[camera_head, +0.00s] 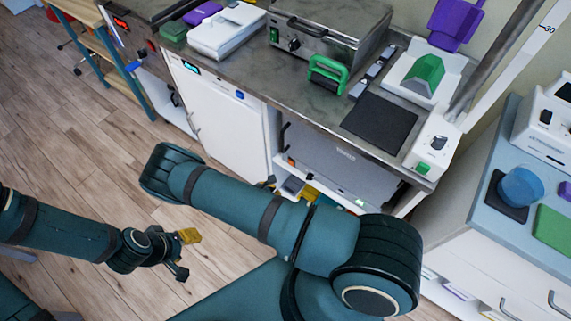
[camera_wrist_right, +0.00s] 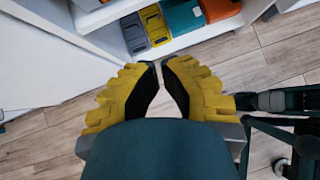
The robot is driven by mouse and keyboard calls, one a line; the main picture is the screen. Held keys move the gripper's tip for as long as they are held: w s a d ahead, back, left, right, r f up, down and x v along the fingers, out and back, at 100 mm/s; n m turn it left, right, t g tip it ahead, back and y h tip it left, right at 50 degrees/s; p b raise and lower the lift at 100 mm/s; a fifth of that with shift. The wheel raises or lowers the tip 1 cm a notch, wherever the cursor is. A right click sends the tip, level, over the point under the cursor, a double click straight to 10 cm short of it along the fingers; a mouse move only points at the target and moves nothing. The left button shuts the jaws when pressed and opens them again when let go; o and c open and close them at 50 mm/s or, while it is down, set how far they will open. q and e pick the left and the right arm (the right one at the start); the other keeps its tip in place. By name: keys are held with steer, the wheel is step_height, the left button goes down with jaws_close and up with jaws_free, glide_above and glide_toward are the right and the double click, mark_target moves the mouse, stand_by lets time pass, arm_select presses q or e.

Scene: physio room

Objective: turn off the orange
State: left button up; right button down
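The task's object is not clear from its name. A small orange-red lit display (camera_head: 121,22) shows at the upper left of the head view. My right gripper (camera_wrist_right: 160,64) has yellow ribbed fingers with dark pads. A narrow empty gap lies between its tips, below the shelf edge in the picture. In the head view its arm crosses the middle, and I cannot make out its fingers clearly. My left gripper (camera_head: 184,254) is open and empty above the wood floor.
A grey counter (camera_head: 250,75) holds a metal appliance (camera_head: 310,38), a green-handled item (camera_head: 328,74), a black mat (camera_head: 380,122) and a white switch box (camera_head: 432,148). A white fridge-like cabinet (camera_head: 225,118) stands below. A blue cup (camera_head: 521,186) stands at right.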

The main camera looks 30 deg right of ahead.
steer(key=w+n+t, duration=0.1)
steer(key=w, duration=0.1)
steer(key=w+r+n+t+h, duration=0.1)
steer(key=w, duration=0.1)
steer(key=shift+w+a+n, duration=0.15)
steer(key=shift+w+n, duration=0.1)
steer(key=shift+n, duration=0.15)
steer(key=b, duration=0.3)
glide_toward(290, 164)
steer(key=x, duration=0.6)
steer(key=shift+w+f, duration=0.1)
steer(key=shift+f, duration=0.25)
